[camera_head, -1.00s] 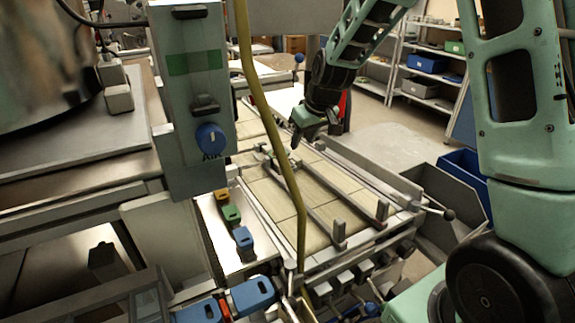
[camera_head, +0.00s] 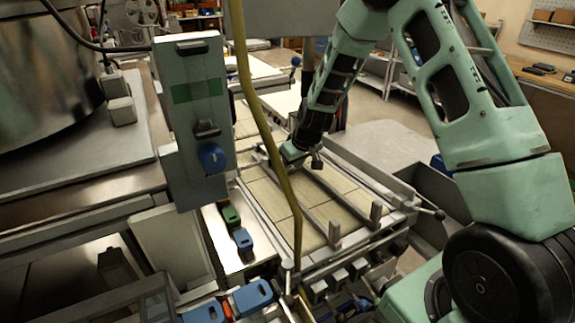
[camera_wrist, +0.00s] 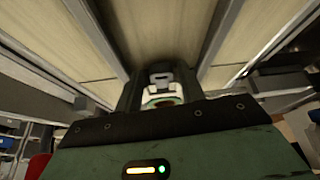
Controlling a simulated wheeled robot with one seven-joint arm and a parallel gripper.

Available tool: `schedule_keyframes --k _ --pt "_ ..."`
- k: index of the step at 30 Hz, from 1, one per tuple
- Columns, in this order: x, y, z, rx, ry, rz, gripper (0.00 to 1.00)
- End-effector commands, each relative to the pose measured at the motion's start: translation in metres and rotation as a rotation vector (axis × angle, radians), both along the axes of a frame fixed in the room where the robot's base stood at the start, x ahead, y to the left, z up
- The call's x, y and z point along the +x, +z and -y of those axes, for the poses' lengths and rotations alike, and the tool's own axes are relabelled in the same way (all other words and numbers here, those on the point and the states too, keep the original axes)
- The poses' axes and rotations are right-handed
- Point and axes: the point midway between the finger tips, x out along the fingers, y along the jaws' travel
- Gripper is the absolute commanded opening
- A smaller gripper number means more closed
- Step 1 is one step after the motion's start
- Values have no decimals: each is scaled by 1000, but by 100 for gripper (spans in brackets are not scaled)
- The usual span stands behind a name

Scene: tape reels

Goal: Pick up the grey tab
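A small grey tab-like piece (camera_wrist: 160,77) shows at the middle of the wrist view, between the dark sides of my gripper. White, green and red parts show just below it. I cannot tell whether the fingers touch it. In the head view my gripper (camera_head: 303,155) is above the tiled bed with rails, and its fingers are too small and dark there to read. A green tab (camera_head: 230,215) and a blue tab (camera_head: 242,239) stand in the pale tray left of the bed. No grey tab is clear in the head view.
A yellow-brown hose (camera_head: 268,135) hangs in front of the bed. A grey control box (camera_head: 195,120) with a blue knob stands at left. Metal rails (camera_head: 312,205) run along the tiled bed (camera_head: 268,196). More blue blocks (camera_head: 252,295) sit at the front.

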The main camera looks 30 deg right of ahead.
Motion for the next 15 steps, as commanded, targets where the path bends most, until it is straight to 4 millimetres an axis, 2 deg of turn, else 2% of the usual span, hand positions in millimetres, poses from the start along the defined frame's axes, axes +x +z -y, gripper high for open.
schedule_keyframes --k 7,8,9,12,15 --pt "3 -3 -1 0 3 5 40" --pt "3 -3 -1 -1 2 5 36" --pt "3 -3 -1 -1 2 6 25" --pt "3 -2 -1 -1 2 7 0" --pt "4 -2 -1 -1 2 8 0"
